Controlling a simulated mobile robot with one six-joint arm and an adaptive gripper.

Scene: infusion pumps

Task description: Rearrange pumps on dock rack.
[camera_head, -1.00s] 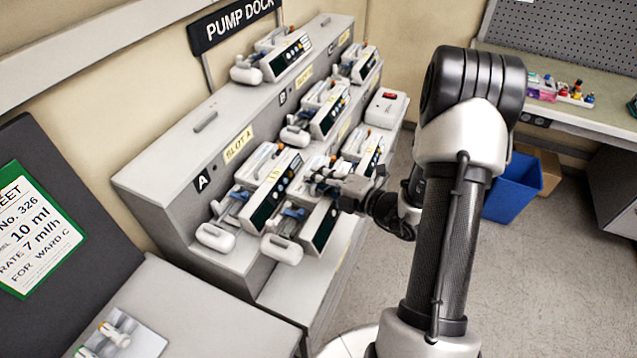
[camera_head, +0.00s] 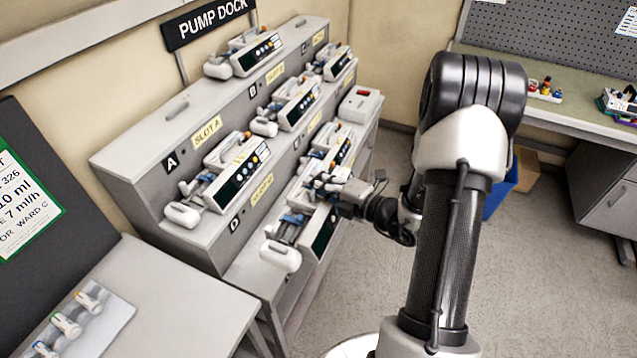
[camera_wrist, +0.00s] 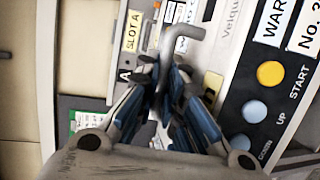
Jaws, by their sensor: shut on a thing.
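My gripper (camera_head: 335,190) is shut on the grey hooked handle (camera_wrist: 181,50) of a pump (camera_head: 322,228) with a dark screen and a white syringe end. This pump is in front of the lower row near the slot D label; whether it touches the shelf is unclear. In the wrist view its panel (camera_wrist: 262,100) shows yellow and blue buttons.
A white box with a red top patch (camera_head: 361,104) stands at the rack's far right end. A side table (camera_head: 170,290) with a syringe tray (camera_head: 115,312) is at lower left. A workbench (camera_head: 570,115) is at right.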

